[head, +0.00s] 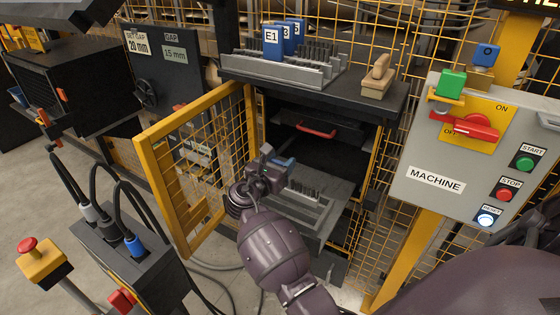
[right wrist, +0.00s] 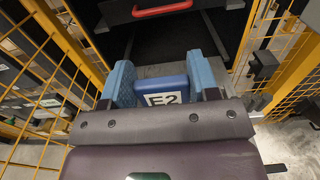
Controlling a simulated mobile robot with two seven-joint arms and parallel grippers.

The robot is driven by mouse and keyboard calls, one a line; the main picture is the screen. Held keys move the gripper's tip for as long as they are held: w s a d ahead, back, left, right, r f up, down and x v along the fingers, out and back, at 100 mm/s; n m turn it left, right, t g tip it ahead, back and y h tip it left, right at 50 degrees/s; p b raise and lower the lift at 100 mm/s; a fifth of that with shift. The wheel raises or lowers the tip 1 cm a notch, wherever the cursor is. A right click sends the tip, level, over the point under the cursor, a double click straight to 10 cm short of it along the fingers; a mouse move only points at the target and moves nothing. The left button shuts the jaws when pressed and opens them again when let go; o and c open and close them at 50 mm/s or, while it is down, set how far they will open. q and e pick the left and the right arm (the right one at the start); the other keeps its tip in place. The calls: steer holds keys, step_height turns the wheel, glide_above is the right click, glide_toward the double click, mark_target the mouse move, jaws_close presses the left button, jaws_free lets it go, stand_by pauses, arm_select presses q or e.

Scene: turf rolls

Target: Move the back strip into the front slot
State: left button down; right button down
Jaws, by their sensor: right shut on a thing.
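My right gripper (head: 282,163) reaches through the open cage door. In the right wrist view its blue fingers (right wrist: 165,82) are shut on a blue strip marked E2 (right wrist: 163,90). In the head view the gripper hides most of that strip. A grey slotted rack (head: 322,212) lies below and right of the gripper in the machine opening. I cannot tell whether the strip touches the rack. A second grey rack (head: 250,72) on the shelf above holds blue strips, the nearest marked E1 (head: 271,44). My left gripper is not in view.
The yellow mesh door (head: 160,190) stands open left of my right arm. A red handle (head: 316,129) is inside the dark opening. A wooden-handled brush (head: 378,78) sits on the shelf. The machine control box (head: 440,184) stands to the right.

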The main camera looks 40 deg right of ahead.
steer(key=shift+w, duration=0.1)
steer(key=shift+r+p, duration=0.2)
steer(key=shift+p, duration=0.15)
step_height(320, 180, down, 2)
steer(key=shift+f+b, duration=0.25)
steer(key=shift+b, duration=0.25)
steer(key=shift+f+b, duration=0.3)
steer(key=shift+f, duration=0.35)
steer(key=shift+f+b, duration=0.4)
steer(key=shift+f, duration=0.8)
